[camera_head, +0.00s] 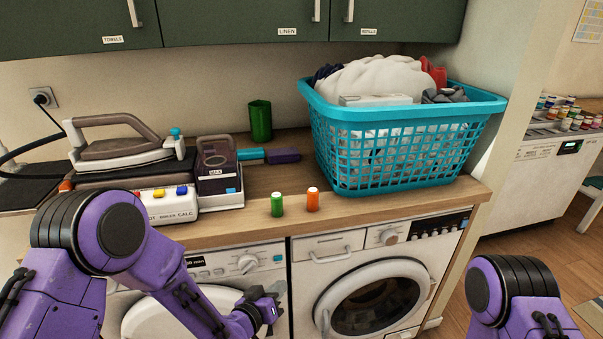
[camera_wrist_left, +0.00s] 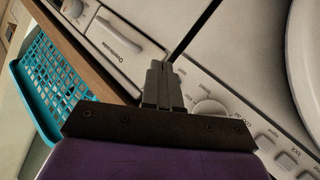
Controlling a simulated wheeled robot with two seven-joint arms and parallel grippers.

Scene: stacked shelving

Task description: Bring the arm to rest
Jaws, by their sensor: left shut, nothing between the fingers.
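My left arm comes in from the left in the head view, with its purple links bent down in front of the counter. My left gripper (camera_head: 268,304) hangs below the counter edge, in front of the left washing machine (camera_head: 214,266). It is shut and empty. In the left wrist view its two grey fingers (camera_wrist_left: 161,75) are together, with machine panels behind them. Of my right arm only a purple and black part shows at the lower right of the head view; its gripper is out of view.
The wooden counter (camera_head: 262,185) holds a green bottle (camera_head: 277,204), an orange bottle (camera_head: 313,200), a steam iron station (camera_head: 130,150), a dark green cup (camera_head: 260,121) and a turquoise laundry basket (camera_head: 400,115). A second washing machine (camera_head: 322,247) stands right of the left one.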

